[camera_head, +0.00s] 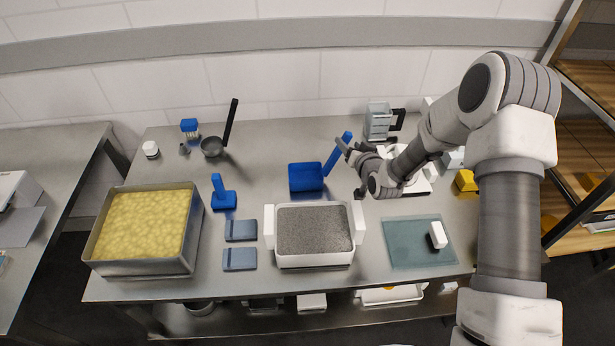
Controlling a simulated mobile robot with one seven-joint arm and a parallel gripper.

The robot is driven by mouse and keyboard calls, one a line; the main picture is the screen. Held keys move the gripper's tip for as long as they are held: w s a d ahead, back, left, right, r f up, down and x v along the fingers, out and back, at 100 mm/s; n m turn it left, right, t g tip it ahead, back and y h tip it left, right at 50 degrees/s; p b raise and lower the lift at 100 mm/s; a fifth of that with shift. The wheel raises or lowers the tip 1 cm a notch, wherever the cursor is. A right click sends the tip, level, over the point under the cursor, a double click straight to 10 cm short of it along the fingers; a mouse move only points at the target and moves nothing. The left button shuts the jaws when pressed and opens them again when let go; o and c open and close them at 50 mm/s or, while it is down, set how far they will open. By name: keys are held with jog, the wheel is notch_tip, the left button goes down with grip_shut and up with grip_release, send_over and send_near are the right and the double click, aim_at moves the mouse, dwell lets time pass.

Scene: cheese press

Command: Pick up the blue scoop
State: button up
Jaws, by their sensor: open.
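The blue scoop (306,177) lies on the steel table near its middle. Its square pan is on the left and its blue handle slants up to the right. My gripper (344,148) comes in from the right and is open, with its fingertips close to the upper part of the handle. Whether the fingers touch or surround the handle cannot be told from this view.
A white-handled box with grey speckled content (314,261) stands in front of the scoop. A blue brush-like tool (223,199) stands to the left, near a tray of yellow curd (102,267). A clear jug (378,119) stands behind my gripper. A teal mat (402,257) lies front right.

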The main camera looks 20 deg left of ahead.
aim_at(347, 141)
jog(key=shift+x, duration=2.05)
jog(key=shift+r, duration=0.1)
grip_shut()
